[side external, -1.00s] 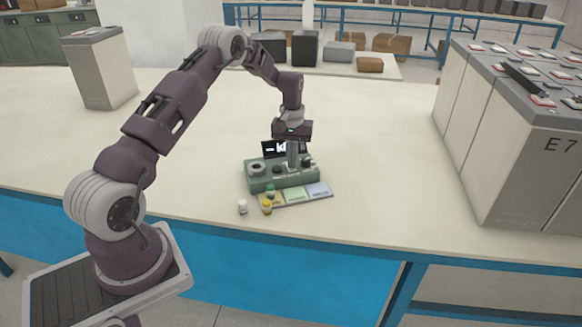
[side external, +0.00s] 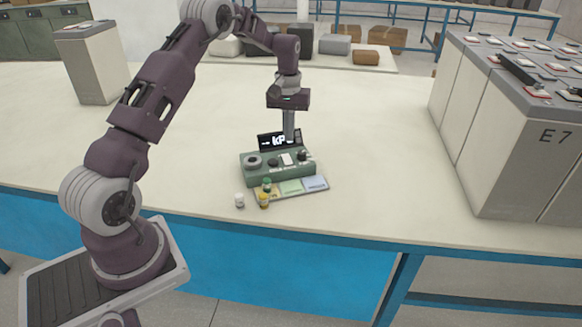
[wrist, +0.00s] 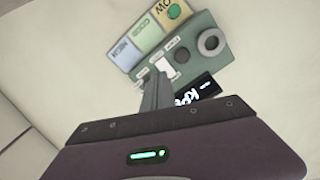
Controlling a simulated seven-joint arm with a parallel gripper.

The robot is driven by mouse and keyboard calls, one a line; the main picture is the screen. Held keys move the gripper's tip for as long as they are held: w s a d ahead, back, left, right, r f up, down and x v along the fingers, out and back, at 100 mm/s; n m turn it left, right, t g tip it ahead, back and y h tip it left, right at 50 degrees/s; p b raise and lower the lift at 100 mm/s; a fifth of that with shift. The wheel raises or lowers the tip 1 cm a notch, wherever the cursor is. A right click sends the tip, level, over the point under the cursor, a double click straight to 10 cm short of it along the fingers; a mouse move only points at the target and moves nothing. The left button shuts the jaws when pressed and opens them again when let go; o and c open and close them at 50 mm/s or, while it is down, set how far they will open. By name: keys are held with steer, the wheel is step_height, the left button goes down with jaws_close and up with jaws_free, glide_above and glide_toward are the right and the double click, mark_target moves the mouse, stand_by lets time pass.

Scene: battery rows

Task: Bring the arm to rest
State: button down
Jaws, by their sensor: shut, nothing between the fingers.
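My gripper (side external: 289,138) is shut and empty, pointing down. In the side external view its fingertips overlap the back of the green instrument (side external: 278,168); in the wrist view the closed fingers (wrist: 156,95) point toward the same instrument (wrist: 191,43), and I cannot tell the exact gap. The instrument has a round socket, a dark knob and a white switch, with a lit black display (side external: 280,141) at its back. My arm is bent over the table, its wrist above the instrument.
A card with coloured panels (side external: 291,187) lies in front of the instrument. Large battery cells (side external: 515,120) stand at right, another cell (side external: 92,65) at back left. The table (side external: 380,150) between is clear.

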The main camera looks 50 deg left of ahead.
steer(key=s+d+r+m+t, duration=0.2)
steer(key=s+d+r, duration=0.4)
steer(key=d+r, duration=0.3)
steer(key=s+d+r+m+t, duration=0.1)
steer(key=s+d+r+m, duration=0.1)
steer(key=s+d+r, duration=0.7)
steer(key=s+d+r+m+t, duration=0.1)
steer(key=s+d+m, duration=0.3)
steer(key=s, duration=1.3)
steer(key=d+t, duration=0.1)
steer(key=d, duration=0.2)
steer(key=shift+r+m+t, duration=0.15)
steer(key=shift+m+t, duration=0.15)
steer(key=shift+m, duration=0.1)
steer(key=shift+s, duration=0.1)
